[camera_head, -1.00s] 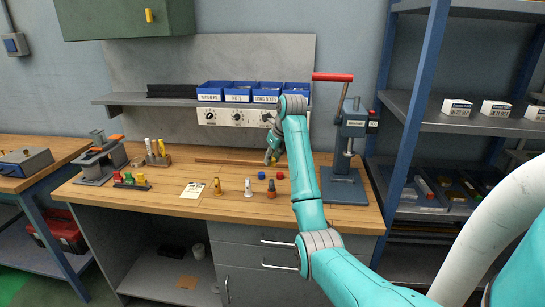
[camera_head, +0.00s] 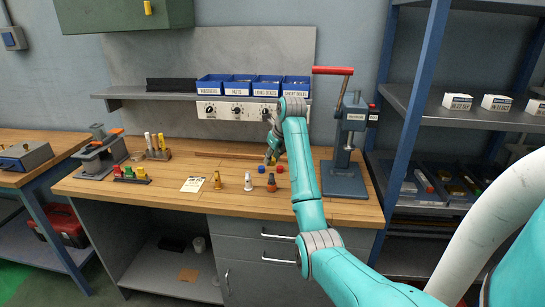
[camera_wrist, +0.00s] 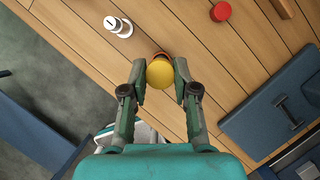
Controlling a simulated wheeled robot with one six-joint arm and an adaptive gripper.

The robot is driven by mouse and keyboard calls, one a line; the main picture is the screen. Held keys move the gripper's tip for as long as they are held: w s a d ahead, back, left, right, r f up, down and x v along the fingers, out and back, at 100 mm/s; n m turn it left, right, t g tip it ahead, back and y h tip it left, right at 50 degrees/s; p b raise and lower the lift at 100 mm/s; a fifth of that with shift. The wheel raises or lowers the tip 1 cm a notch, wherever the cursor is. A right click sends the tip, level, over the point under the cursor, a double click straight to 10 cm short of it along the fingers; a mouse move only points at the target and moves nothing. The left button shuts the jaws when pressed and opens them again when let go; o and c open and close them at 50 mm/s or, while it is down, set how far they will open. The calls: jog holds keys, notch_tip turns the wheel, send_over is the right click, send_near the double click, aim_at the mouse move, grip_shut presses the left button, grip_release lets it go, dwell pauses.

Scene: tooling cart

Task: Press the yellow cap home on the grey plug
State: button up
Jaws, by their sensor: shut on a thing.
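The yellow cap (camera_wrist: 160,74) is between the fingertips of my gripper (camera_wrist: 159,78), which is shut on it. In the head view my gripper (camera_head: 271,150) is over the bench, partly behind my arm. An orange-red part (camera_wrist: 161,54) shows just past the cap's edge in the wrist view. The cap hides most of what is under it, so I cannot tell whether it touches the grey plug. In the head view a small upright piece with an orange base (camera_head: 271,187) stands below my gripper. A pale upright piece (camera_wrist: 118,27) stands to the left in the wrist view.
A red cap (camera_wrist: 221,11) and a blue cap (camera_head: 262,168) lie on the bench near my gripper. The blue lever press (camera_head: 344,180) stands to the right. Blue bins (camera_head: 240,88) line the shelf behind.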

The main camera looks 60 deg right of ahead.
aim_at(272, 174)
jog(key=shift+f, duration=3)
dwell(1.3)
dwell(0.4)
jog(key=o, duration=1.4)
jog(key=shift+c, duration=0.2)
jog(key=shift+r, duration=0.15)
jog(key=shift+r, duration=3.4)
